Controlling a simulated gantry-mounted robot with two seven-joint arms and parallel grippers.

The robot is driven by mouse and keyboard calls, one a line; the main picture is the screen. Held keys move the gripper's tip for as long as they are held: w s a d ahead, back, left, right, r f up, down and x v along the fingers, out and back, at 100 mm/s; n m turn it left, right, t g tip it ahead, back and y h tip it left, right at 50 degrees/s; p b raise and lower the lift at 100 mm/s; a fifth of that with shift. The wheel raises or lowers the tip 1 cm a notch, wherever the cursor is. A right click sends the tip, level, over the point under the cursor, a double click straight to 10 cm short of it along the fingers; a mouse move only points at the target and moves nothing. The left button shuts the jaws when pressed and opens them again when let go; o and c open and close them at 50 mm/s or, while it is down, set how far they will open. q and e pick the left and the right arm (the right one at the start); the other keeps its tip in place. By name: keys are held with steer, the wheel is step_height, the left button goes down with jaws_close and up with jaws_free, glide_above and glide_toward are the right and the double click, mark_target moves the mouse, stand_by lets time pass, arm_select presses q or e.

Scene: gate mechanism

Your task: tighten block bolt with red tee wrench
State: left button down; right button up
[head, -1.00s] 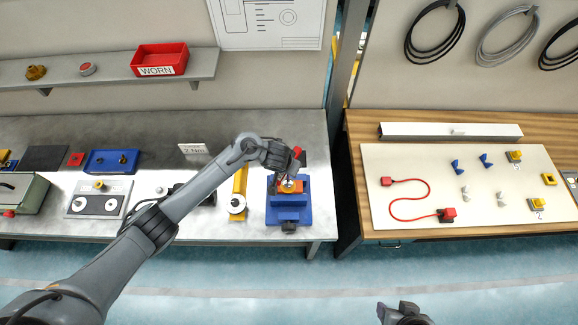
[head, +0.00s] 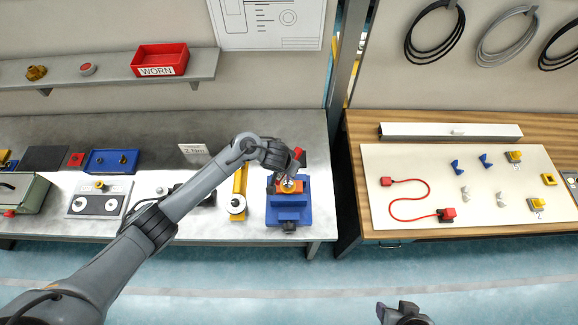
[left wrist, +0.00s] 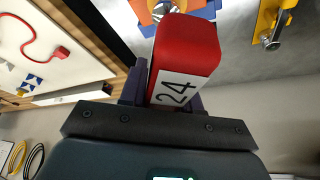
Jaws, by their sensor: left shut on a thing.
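My left gripper (head: 290,168) is over the blue vise (head: 289,215) at the right end of the grey bench. It is shut on the red tee wrench (head: 299,153), whose red handle marked 24 (left wrist: 186,58) fills the middle of the left wrist view. An orange block (head: 279,188) sits in the vise, with a round bright part (head: 290,186) on top. The wrench's lower end is hidden, so I cannot tell whether it is seated on the bolt. My right gripper (head: 399,310) is at the bottom edge, away from both benches; its jaw opening is unclear.
A yellow tool with a round white end (head: 238,190) lies just left of the vise. A blue tray (head: 112,162) and a grey plate with dials (head: 98,199) are further left. A wooden bench with a white board (head: 440,165) stands to the right, across a gap.

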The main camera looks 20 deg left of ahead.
arm_select(q)
steer(key=m+h, duration=0.1)
steer(key=m, duration=0.2)
steer(key=shift+s+f+g+p, duration=0.1)
steer(key=shift+f+g+p, duration=0.05)
steer(key=shift+g+p, duration=0.2)
steer(key=shift+r, duration=0.2)
steer(key=shift+d+r+p, duration=0.1)
steer(key=shift+r+p, duration=0.45)
steer(key=shift+p, duration=0.35)
steer(key=shift+r, duration=0.1)
step_height(320, 180, up, 3)
steer(key=p, duration=0.3)
steer(key=shift+p, duration=0.35)
steer(key=shift+r, duration=0.9)
